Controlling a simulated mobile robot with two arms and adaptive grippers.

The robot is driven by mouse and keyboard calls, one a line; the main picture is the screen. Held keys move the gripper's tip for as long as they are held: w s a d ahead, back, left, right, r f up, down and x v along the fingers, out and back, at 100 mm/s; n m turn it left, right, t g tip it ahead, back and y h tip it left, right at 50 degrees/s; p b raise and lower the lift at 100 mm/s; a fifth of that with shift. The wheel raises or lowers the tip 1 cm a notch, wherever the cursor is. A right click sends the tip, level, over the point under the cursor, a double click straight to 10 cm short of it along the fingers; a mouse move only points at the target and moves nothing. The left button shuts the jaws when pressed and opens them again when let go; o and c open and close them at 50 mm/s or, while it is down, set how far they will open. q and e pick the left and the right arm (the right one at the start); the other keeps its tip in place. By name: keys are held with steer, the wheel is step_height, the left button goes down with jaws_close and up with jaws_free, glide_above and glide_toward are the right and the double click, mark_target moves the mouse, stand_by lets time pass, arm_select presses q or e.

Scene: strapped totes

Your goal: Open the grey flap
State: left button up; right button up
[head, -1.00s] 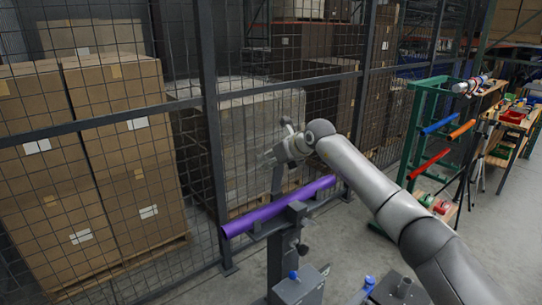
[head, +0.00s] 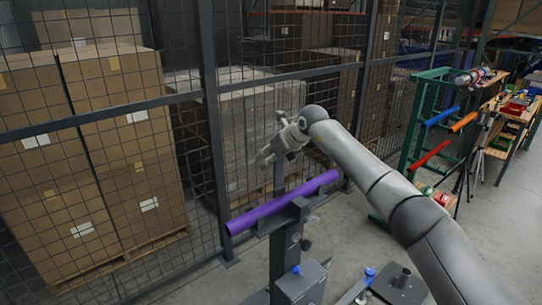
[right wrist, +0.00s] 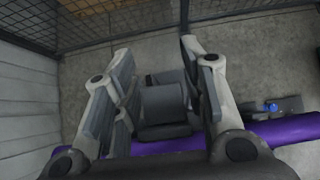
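My right gripper (head: 266,157) hangs above and behind the purple tube in the head view, close to the wire mesh fence. In the right wrist view its fingers (right wrist: 161,62) are spread apart. A dark grey block-like part (right wrist: 162,105) shows between them; I cannot tell whether it is touched, or whether it is the grey flap. No grey flap or strapped tote can be made out for certain in either view. My left gripper is not in view.
A purple tube (head: 270,209) lies across a dark grey stand (head: 284,255) below my right gripper. The mesh fence (head: 209,110) closes off stacked cartons (head: 125,95). A green rack (head: 417,130) with coloured tubes stands at right. Bare floor (head: 495,240) lies at lower right.

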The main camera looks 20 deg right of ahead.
steer(key=shift+o, duration=0.4)
steer(key=shift+w, duration=0.1)
steer(key=shift+r, duration=0.15)
steer(key=shift+s+d+r, duration=0.2)
steer(key=shift+s+r, duration=0.15)
steer(key=v, duration=1.1)
steer(key=shift+f, duration=0.1)
